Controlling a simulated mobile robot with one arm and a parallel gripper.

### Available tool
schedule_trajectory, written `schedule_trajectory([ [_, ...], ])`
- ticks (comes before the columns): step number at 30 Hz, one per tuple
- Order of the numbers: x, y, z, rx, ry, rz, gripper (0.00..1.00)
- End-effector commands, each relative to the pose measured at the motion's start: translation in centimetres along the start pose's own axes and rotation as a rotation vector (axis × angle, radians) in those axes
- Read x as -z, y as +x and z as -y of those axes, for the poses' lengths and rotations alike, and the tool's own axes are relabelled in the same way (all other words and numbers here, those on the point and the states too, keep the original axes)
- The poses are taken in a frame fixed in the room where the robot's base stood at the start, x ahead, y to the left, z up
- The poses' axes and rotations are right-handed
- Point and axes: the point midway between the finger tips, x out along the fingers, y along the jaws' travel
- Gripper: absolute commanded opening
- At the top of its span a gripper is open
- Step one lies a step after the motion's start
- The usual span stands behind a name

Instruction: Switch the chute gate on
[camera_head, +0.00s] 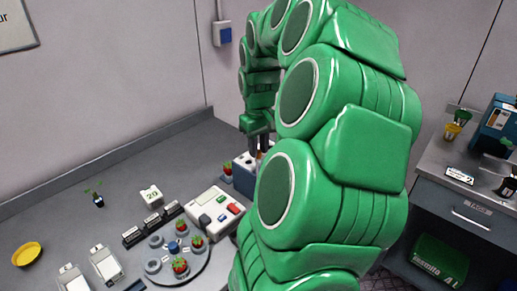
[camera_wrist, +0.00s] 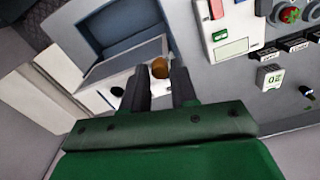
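A blue-grey box with a white top (camera_head: 243,178) stands at the back of the counter, partly hidden by my arm. In the wrist view its grey-blue hollow (camera_wrist: 115,28) and white panel (camera_wrist: 92,100) show; which part is the chute gate's switch is not labelled legibly. A brown-orange knob (camera_wrist: 160,68) stands out by the panel. My gripper (camera_wrist: 160,82) points down over the box, its two dark fingers apart with the knob showing between their tips. Whether they touch it I cannot tell. My gripper also shows in the head view (camera_head: 259,148).
A white console (camera_head: 211,208) with red, green and blue buttons stands beside the box. A round grey rack (camera_head: 171,275) with berries is in front. A yellow bowl (camera_head: 27,254) lies at left. A blue wall switch (camera_head: 224,34) is above.

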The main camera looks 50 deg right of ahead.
Motion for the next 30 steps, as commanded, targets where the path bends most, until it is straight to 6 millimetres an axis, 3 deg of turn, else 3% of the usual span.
schedule_trajectory([
  [1, 0.0, 0.0, 0.0, 0.0, 0.0, 0.0, 0.36],
  [3, 0.0, 0.1, 0.0, 0.0, 0.0, 0.001, 0.46],
  [16, 0.0, -0.4, 0.0, 0.0, 0.0, 0.001, 0.46],
  [30, 0.1, -6.5, -0.1, -0.002, 0.0, -0.002, 0.46],
])
